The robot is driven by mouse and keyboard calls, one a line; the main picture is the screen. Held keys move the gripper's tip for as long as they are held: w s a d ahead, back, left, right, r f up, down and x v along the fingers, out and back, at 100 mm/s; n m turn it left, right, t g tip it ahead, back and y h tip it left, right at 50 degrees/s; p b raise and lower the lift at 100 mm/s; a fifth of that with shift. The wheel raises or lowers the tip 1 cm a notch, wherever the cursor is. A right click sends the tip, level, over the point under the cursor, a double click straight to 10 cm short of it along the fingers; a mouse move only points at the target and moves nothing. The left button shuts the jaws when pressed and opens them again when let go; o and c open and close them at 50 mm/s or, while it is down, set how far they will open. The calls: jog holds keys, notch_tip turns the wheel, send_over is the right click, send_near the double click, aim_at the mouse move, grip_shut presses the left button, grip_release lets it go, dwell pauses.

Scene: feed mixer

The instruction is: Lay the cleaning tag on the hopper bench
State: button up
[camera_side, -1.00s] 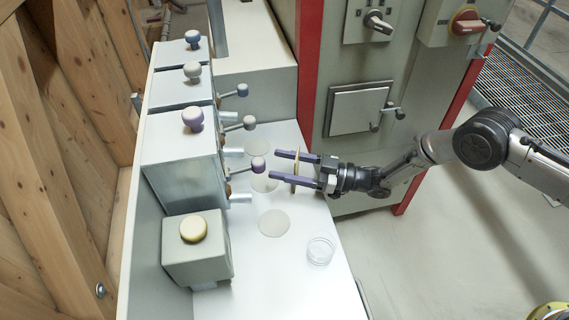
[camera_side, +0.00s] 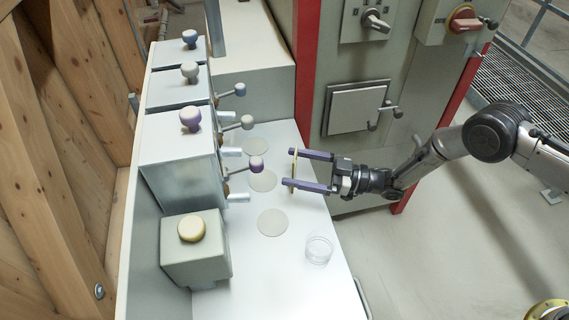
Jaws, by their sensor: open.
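A thin pale-yellow piece, seen nearly edge-on, appears to be the cleaning tag (camera_side: 294,169). It shows at my fingertips, over the right part of the white hopper bench (camera_side: 300,285). I cannot tell whether it touches the bench or a finger. My gripper (camera_side: 288,168) reaches in from the right with its two purple fingers apart and open, the tag between their ends.
Hoppers with knobs and levers (camera_side: 180,160) line the bench's left side. A grey box with a cream knob (camera_side: 192,230) stands in front. Flat grey discs (camera_side: 272,223) and a clear dish (camera_side: 318,249) lie on the bench. A grey cabinet (camera_side: 355,110) stands behind.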

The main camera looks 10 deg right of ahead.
jog(key=v, duration=0.8)
jog(key=shift+d, duration=0.25)
jog(key=w+d+r+m+t+h, duration=0.35)
jog(key=w+d+r+h, duration=0.5)
jog(key=r, duration=0.45)
jog(key=s+d+r+m+t+h, duration=0.1)
jog(key=s+d+r+m+h, duration=0.25)
jog(key=d+r+h, duration=0.45)
jog(key=s+d+r+m+g+h, duration=0.15)
jog(key=s+d+r+m, duration=0.3)
jog(key=s+d, duration=0.8)
jog(key=s+f+m+g, duration=0.1)
jog(key=s+g, duration=0.1)
jog(key=s, duration=0.9)
jog(key=s+a+f+m+g, duration=0.1)
jog(key=s+g, duration=0.1)
jog(key=s, duration=0.9)
jog(key=shift+s+f+g+y, duration=0.3)
jog(key=shift+f+g, duration=0.05)
jog(key=shift+g, duration=0.05)
